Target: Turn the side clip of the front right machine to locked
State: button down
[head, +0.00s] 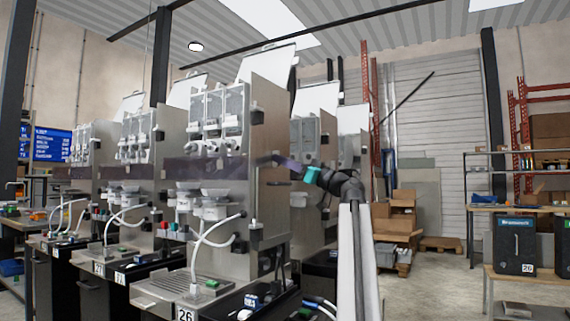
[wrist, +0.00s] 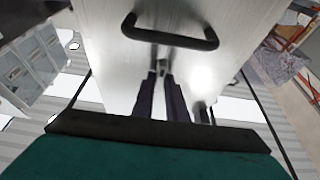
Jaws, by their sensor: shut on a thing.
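The front right machine (head: 268,205) is a tall steel cabinet with the number 26 at its base. My gripper (head: 270,158) reaches in from the right to its side panel. In the wrist view, my gripper (wrist: 162,74) has its two dark fingers close together, shut on a small grey side clip (wrist: 162,66) on the brushed metal panel. The fingers hide most of the clip, and I cannot tell which way it is turned. In the head view the clip is hidden at the fingertips.
A black bar handle (wrist: 170,40) is fixed to the same panel, close to the fingertips. Dark latches (head: 257,114) sit on the panel's edge. More machines stand to the left and behind.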

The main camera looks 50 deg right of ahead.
jog(key=shift+f, duration=0.15)
jog(key=c, duration=1.8)
grip_release()
jog(key=shift+o, duration=0.2)
jog(key=p+v, duration=0.3)
jog(key=v, duration=1)
jog(key=shift+s, duration=0.35)
jog(key=shift+d, duration=0.15)
